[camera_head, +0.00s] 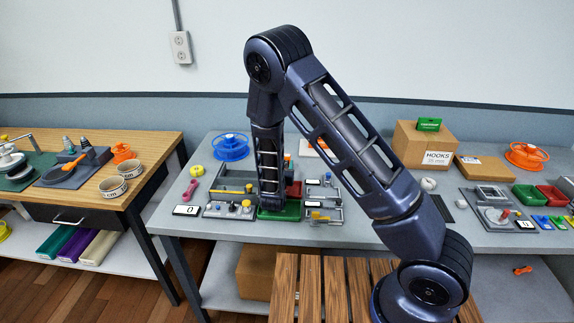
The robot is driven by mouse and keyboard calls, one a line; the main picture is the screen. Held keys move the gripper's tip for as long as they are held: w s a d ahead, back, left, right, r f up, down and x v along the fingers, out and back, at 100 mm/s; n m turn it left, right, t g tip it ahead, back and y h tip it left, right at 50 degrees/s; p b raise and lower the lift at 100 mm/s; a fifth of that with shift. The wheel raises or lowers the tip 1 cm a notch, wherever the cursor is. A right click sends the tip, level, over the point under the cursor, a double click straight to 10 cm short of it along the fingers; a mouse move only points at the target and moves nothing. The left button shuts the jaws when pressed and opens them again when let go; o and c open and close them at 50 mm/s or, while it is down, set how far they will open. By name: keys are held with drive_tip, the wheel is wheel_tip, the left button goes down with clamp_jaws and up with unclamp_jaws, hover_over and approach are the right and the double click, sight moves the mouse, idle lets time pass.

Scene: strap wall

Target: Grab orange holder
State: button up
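Several orange things are in view, and I cannot tell for sure which one is the orange holder. A round orange spool-like holder (527,154) stands at the back right of the grey workbench. A smaller orange stand (122,152) is on the wooden table at the left. A small orange piece (522,269) lies low at the right, below the bench top. My arm reaches over the middle of the bench, with its end (271,202) low by the red and green trays. Its fingers cannot be made out, and none of these orange things is near it.
A blue spool (230,147) stands at the back left of the grey bench (350,238). A cardboard box labelled HOOKS (425,146) and a flat box (483,167) stand left of the orange spool. Green bin (529,196) and small parts crowd the bench's right side.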

sight(287, 162)
drive_tip(key=shift+w+d, duration=0.2)
drive_tip(key=shift+w, duration=0.7)
drive_tip(key=shift+w+d, duration=0.15)
drive_tip(key=shift+w, duration=0.75)
drive_tip(key=shift+w+d, duration=0.2)
drive_tip(key=shift+w, duration=0.7)
drive_tip(key=shift+c, duration=0.4)
drive_tip(key=c, duration=1)
